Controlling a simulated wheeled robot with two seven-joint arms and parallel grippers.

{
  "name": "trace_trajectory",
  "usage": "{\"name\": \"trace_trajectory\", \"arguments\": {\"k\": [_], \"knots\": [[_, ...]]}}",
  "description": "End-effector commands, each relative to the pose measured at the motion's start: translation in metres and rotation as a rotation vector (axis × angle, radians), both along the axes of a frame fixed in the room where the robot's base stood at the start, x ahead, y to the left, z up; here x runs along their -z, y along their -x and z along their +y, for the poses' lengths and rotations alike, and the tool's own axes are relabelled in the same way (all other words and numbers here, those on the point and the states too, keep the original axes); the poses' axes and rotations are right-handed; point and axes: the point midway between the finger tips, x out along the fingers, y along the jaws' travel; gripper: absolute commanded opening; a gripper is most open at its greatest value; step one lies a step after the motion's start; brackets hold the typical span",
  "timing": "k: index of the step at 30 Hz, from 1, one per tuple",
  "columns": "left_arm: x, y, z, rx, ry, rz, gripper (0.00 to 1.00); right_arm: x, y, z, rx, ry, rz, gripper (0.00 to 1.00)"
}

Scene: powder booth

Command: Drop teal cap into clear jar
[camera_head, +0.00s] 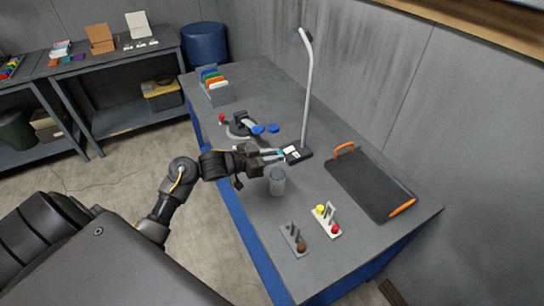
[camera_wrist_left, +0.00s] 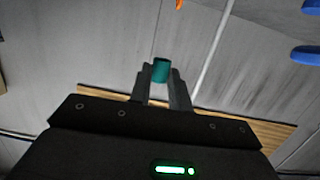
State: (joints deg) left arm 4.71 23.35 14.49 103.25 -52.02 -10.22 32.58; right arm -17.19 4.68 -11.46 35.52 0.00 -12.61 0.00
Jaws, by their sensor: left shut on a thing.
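The teal cap (camera_wrist_left: 160,70) is between the fingertips of my left gripper (camera_wrist_left: 158,86) in the left wrist view. In the head view the left gripper (camera_head: 275,155) is shut on it, and a small bit of teal shows at the fingertips. The clear jar (camera_head: 277,181) stands upright on the blue-edged workbench (camera_head: 256,93). The left gripper is behind the jar in the picture, a little above it, and the cap is not inside the jar. My right gripper is not in view.
A desk lamp (camera_head: 307,90) stands just right of the gripper. A black tray with orange handles (camera_head: 365,185) lies to the right. A white block with yellow and red knobs (camera_head: 327,222) and a grey peg block (camera_head: 292,240) are in front. A blue-handled tool (camera_head: 259,129) lies behind.

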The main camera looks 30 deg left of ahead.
Motion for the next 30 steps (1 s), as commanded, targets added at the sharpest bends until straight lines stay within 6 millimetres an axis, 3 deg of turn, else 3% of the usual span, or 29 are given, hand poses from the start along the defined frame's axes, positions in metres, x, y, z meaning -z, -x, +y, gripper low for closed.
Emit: {"name": "trace_trajectory", "arguments": {"k": [3,14,30], "knots": [[0.011,-0.003,0.008,-0.038,0.0,0.0,0.0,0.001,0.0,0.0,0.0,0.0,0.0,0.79],[0.018,-0.004,0.01,-0.042,-0.003,-0.002,0.0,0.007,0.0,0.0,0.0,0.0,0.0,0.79],[0.063,-0.003,0.009,-0.04,-0.002,-0.003,0.0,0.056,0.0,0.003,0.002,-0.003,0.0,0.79]]}}
